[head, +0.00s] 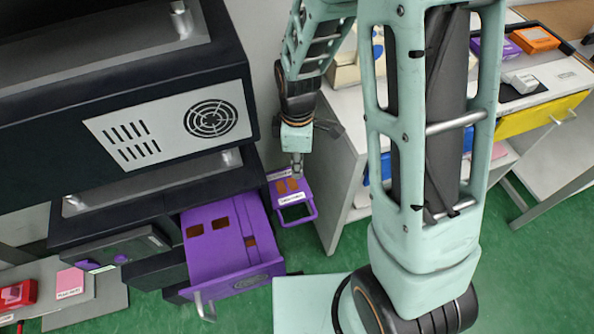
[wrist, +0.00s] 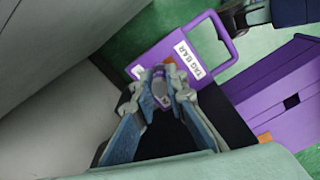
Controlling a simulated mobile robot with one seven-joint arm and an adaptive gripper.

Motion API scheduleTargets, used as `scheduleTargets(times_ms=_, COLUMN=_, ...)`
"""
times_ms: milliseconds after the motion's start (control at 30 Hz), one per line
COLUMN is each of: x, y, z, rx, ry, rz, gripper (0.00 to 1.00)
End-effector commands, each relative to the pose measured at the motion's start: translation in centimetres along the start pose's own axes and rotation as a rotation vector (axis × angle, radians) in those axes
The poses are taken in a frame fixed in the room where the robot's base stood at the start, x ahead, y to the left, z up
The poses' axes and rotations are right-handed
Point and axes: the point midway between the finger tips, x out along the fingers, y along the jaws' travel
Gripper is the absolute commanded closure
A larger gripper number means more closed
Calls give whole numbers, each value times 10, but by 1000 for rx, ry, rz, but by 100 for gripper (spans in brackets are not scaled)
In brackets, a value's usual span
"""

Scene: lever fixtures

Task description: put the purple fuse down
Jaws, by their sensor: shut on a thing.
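My gripper (head: 297,168) points down between the black cabinet and the white desk. In the wrist view its fingertips (wrist: 162,88) are closed on a small rounded purple piece, the purple fuse (wrist: 160,92), mostly hidden by the fingers. In the head view the fuse is too small or hidden to make out. Just beyond the fingertips is a larger purple block with a loop handle (wrist: 174,52) and a white label that seems to read "TAG BAR". It also shows in the head view (head: 305,187), with orange patches on top. I cannot tell whether the fuse touches it.
An open purple drawer (head: 225,262) with dark brown openings juts from the black cabinet (head: 60,130), left of my gripper. The white desk (head: 345,120) stands close on the right, with a yellow drawer (head: 530,115). Green floor (head: 335,250) shows between them.

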Motion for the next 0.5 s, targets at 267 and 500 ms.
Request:
scheduleTargets(times_ms=267, x=28, y=0, z=0, rx=2, ry=-1, rz=-1, gripper=100)
scheduleTargets(times_ms=500, x=31, y=0, z=0, rx=2, ry=0, rz=-1, gripper=100)
